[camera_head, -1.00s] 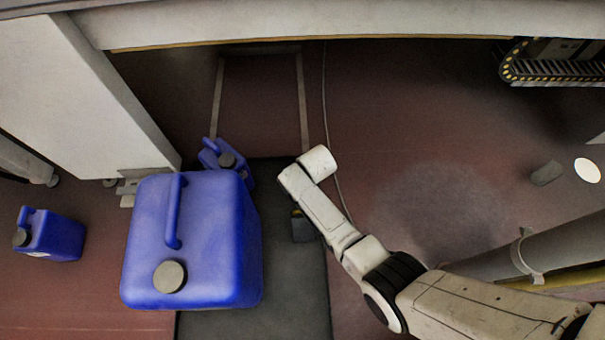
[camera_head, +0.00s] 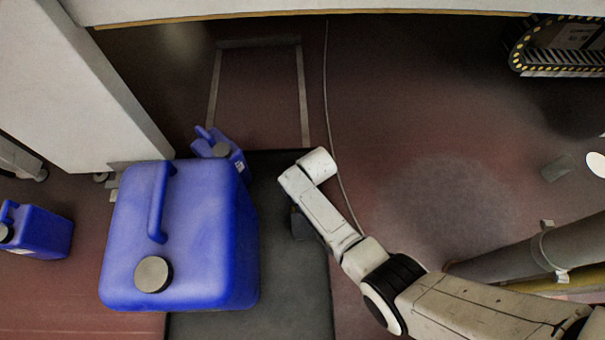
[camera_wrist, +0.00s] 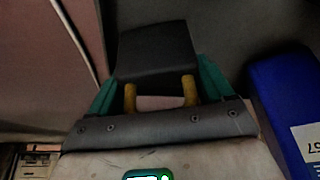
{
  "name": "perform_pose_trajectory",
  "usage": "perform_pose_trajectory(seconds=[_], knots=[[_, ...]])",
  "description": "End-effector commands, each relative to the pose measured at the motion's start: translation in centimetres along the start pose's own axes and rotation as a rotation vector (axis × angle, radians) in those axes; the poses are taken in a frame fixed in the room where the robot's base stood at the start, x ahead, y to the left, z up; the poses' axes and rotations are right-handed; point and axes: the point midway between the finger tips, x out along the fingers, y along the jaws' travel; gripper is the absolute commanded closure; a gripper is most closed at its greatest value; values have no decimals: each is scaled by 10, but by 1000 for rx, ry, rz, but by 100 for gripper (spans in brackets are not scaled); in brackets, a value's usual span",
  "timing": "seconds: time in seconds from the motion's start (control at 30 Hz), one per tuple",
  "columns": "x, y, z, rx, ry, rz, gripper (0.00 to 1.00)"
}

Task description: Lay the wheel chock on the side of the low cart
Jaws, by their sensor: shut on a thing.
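My gripper (camera_wrist: 158,78) has teal fingers and is shut on a dark block, which looks like the wheel chock (camera_wrist: 155,48). Two yellow bars show between the fingers, below the block. In the head view the dark thing under the end of my arm (camera_head: 300,225) is mostly hidden by the arm, over the right part of a dark flat surface (camera_head: 290,290). I cannot tell whether that surface is the low cart or a mat. No other cart is clear.
A large blue jerrycan (camera_head: 205,230) stands left of my arm, with smaller blue jerrycans behind it (camera_head: 222,150) and at far left (camera_head: 42,232). A white panel (camera_head: 90,90) is at upper left. A grey pipe (camera_head: 500,258) lies at right. Reddish floor is open beyond the arm.

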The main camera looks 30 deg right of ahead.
Motion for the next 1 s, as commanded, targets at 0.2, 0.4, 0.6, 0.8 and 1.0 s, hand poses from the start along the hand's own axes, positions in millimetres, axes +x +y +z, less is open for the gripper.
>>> perform_pose_trajectory(seconds=[0.2,0.4,0.6,0.8,1.0], knots=[[0,0,-1,0,2,0,73],[3,0,0,0,2,0,73],[6,0,2,0,1,0,73],[10,0,3,0,2,0,73],[9,0,3,0,1,0,1]])
